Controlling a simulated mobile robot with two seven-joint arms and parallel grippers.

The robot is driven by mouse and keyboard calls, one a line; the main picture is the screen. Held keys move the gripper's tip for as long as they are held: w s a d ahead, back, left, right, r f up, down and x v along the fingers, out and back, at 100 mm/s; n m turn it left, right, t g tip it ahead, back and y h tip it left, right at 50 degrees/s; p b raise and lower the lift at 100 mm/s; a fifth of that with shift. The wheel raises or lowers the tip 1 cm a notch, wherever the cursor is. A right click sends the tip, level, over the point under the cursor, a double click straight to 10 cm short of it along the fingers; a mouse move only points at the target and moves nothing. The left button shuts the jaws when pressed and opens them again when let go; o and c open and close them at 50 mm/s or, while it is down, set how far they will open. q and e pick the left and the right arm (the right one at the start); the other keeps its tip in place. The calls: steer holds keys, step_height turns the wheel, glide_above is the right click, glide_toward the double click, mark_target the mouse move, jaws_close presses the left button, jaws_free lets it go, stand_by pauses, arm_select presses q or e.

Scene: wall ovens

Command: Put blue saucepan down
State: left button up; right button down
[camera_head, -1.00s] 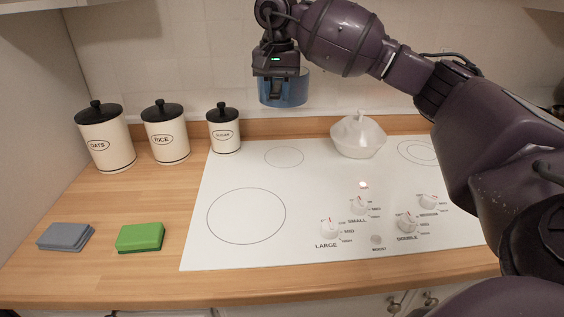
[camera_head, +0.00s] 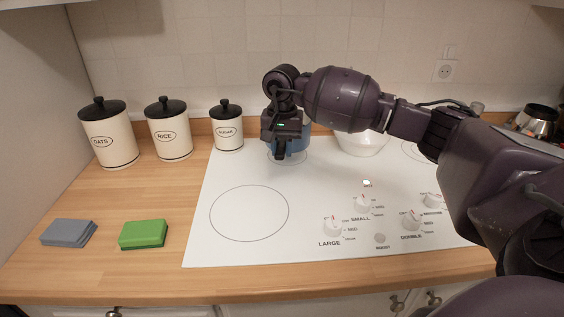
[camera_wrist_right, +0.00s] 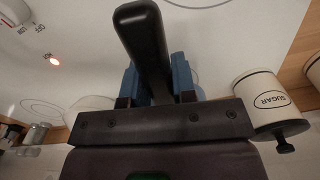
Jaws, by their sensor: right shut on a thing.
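The blue saucepan (camera_head: 298,140) is at the back left burner of the white cooktop (camera_head: 330,190), partly hidden behind my right gripper. My right gripper (camera_head: 281,153) is shut on its handle. My left gripper is not in view.
A white lidded pot (camera_head: 361,143) stands right of the saucepan, partly behind my arm. The sugar canister (camera_head: 227,130) stands close on the left, with rice (camera_head: 170,135) and oats (camera_head: 109,140) canisters beyond. Green (camera_head: 144,233) and grey (camera_head: 69,232) sponges lie on the counter. The large front-left burner is clear.

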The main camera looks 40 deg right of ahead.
steer(key=shift+f, duration=2.25)
steer(key=c, duration=0.9)
jaws_free()
step_height(320, 180, up, 11)
steer(key=shift+f, duration=0.1)
steer(key=shift+r, duration=0.7)
